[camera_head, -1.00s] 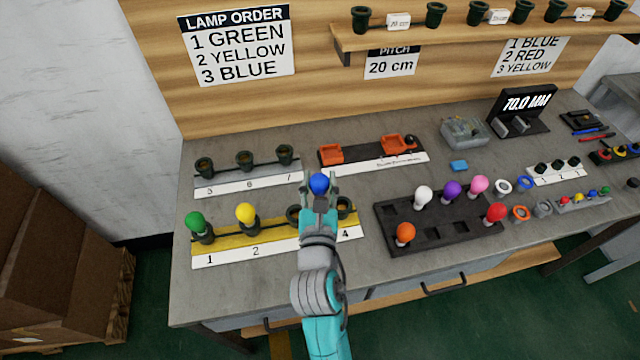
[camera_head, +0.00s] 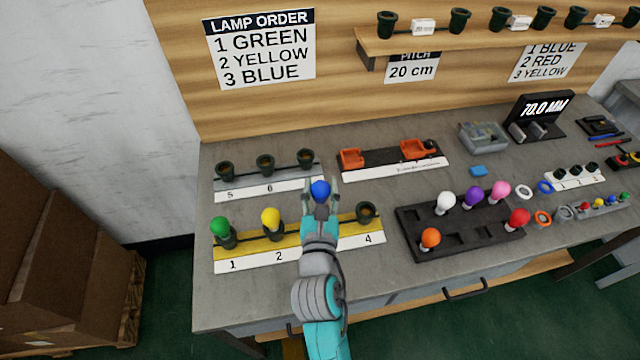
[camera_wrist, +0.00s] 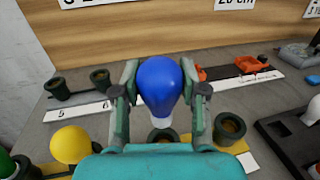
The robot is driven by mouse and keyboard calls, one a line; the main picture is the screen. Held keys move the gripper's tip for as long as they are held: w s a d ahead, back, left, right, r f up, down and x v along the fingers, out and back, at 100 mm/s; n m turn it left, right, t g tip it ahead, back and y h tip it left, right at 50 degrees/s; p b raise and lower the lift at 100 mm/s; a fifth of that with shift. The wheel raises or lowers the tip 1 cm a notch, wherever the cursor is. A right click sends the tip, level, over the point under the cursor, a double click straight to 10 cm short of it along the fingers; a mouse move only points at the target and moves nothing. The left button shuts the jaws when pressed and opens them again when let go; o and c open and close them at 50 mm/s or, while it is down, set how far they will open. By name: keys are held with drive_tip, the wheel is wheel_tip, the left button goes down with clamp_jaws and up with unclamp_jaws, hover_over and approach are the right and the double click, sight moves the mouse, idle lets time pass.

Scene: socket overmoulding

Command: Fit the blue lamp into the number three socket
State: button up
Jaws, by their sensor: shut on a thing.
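The blue lamp (camera_head: 320,191) is held upright between the fingers of my gripper (camera_head: 320,198). In the wrist view the blue lamp (camera_wrist: 160,84) stands between both fingers, with its pale base just above a dark socket (camera_wrist: 163,136), apart or barely touching; I cannot tell which. In the head view my gripper hides that socket, between labels 2 and 4 on the yellow strip (camera_head: 345,228). The green lamp (camera_head: 221,228) stands in socket 1 and the yellow lamp (camera_head: 271,218) in socket 2. Socket 4 (camera_head: 366,211) is empty.
A grey strip with empty sockets (camera_head: 265,162) lies behind the yellow strip. A black tray (camera_head: 455,242) with several lamps is at right. Orange holders (camera_head: 351,158) stand behind. The lamp order sign (camera_head: 260,50) reads 1 green, 2 yellow, 3 blue.

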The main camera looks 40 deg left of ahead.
sight(321, 201)
drive_tip(key=shift+f, duration=1.9)
drive_tip(key=shift+f, duration=1.25)
drive_tip(key=o, duration=1.1)
drive_tip(key=shift+d, duration=0.1)
drive_tip(key=v, duration=1.2)
